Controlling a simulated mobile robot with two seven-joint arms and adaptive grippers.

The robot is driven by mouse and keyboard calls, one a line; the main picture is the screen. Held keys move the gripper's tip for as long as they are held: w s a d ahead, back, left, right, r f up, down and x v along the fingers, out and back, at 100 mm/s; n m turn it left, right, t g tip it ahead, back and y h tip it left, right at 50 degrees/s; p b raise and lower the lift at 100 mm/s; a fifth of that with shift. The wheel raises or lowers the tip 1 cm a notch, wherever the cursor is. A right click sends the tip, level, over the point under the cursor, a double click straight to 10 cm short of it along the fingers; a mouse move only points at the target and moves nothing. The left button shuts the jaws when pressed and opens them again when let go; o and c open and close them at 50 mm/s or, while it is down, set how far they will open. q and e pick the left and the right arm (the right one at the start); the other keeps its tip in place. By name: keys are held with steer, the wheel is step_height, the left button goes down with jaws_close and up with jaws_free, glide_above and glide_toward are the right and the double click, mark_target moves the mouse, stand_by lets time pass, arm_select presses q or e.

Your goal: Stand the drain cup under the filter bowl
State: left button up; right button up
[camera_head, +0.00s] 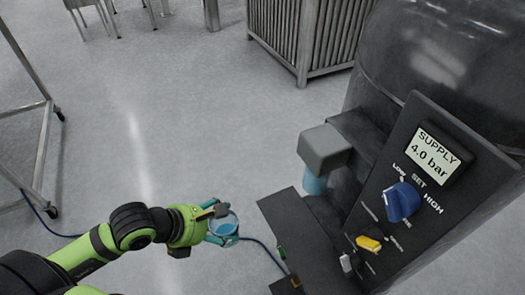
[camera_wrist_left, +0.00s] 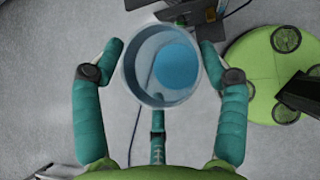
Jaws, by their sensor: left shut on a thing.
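The drain cup (camera_head: 226,222) is a clear round cup with blue showing inside. My left gripper (camera_head: 219,226) is shut on it and holds it in the air, left of the dark shelf. In the left wrist view the cup (camera_wrist_left: 158,92) sits between the teal fingers, its round opening facing the camera. The filter bowl (camera_head: 314,181) is a blue translucent bowl under a grey block (camera_head: 324,149) on the machine's left side. The cup is to the left of and nearer than the bowl, clear of it. My right gripper is in neither view.
A dark shelf (camera_head: 284,211) juts out below the filter bowl. The machine's panel (camera_head: 415,190) at right carries a SUPPLY display reading 4.0 bar, a blue knob (camera_head: 403,202) and a yellow switch (camera_head: 369,244). A blue hose (camera_head: 265,249) runs across the floor to the shelf.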

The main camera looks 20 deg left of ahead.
arm_select(q)
steer(key=w+d+r+m+g+h, duration=0.1)
steer(key=w+r+m, duration=0.1)
steer(key=r, duration=0.5)
steer(key=w+d+r+m+g+h, duration=0.1)
steer(key=w+r+m, duration=0.1)
steer(key=r, duration=0.4)
steer(key=shift+w+d+r, duration=0.35)
steer(key=shift+w, duration=0.3)
